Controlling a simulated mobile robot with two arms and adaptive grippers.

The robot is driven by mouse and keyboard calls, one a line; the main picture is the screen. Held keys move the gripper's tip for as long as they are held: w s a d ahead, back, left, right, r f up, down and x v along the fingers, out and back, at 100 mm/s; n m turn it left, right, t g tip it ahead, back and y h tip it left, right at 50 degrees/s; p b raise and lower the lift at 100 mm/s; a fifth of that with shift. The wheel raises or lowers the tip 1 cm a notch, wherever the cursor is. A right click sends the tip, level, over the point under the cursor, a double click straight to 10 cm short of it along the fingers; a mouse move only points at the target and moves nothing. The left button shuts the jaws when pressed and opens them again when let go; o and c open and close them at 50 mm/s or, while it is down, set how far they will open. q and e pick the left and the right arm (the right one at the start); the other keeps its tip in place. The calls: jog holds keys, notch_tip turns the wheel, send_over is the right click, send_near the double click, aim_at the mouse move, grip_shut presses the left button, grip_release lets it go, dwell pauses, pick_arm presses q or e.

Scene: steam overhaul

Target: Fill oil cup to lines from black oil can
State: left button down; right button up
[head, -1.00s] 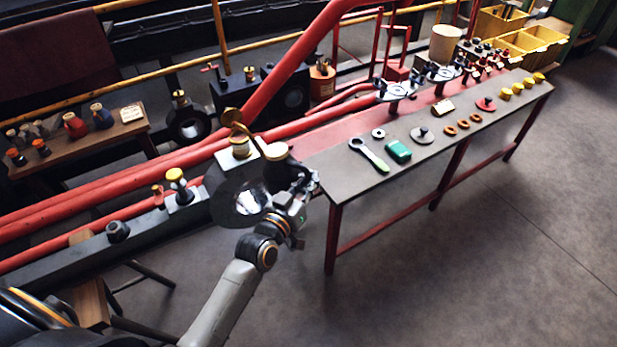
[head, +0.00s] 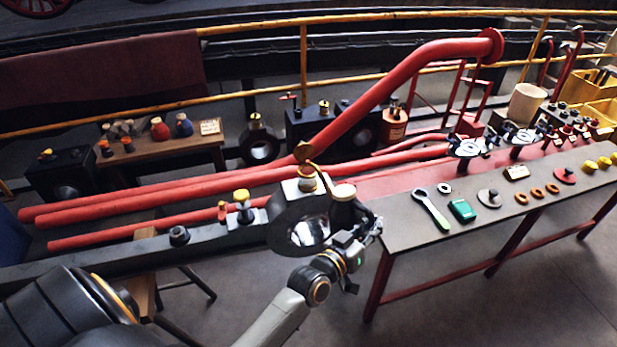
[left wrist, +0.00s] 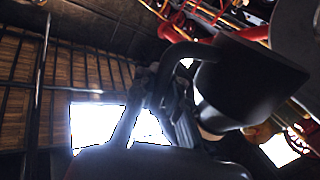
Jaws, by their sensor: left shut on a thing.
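The brass oil cup (head: 307,181) sits on top of the black rod end with a round hole (head: 278,222). A round brass lid (head: 304,152) stands above it. The black oil can with a pale brass top (head: 344,191) is just right of the cup; a thin brass spout seems to reach from it over the cup. My left gripper (head: 366,236) is shut on the can, right of the rod end. The left wrist view shows the can's dark body (left wrist: 250,85) and handle close up. The cup's oil level and lines cannot be made out. My right gripper is not in view.
Red pipes (head: 150,205) run behind the rod. A wooden bench (head: 150,152) with small bottles stands at the back left. Open floor lies in front.

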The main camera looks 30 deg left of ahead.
pick_arm(q)
jog(key=shift+r, duration=0.15)
jog(key=shift+r+n+p, duration=0.3)
jog(key=shift+r+p, duration=0.3)
jog(key=shift+p, duration=0.25)
jog(key=shift+r, duration=0.15)
jog(key=shift+r+p, duration=0.5)
jog(key=shift+p, duration=0.4)
jog(key=shift+r+n, duration=0.1)
jog(key=shift+n, duration=0.2)
jog(key=shift+r+p, duration=0.45)
jog(key=shift+p, duration=0.3)
jog(key=shift+r, duration=0.1)
jog(key=shift+w, duration=0.1)
jog(key=shift+a+r+n+p, duration=0.1)
jog(key=shift+r+n+p, duration=0.5)
jog(key=shift+p, duration=0.4)
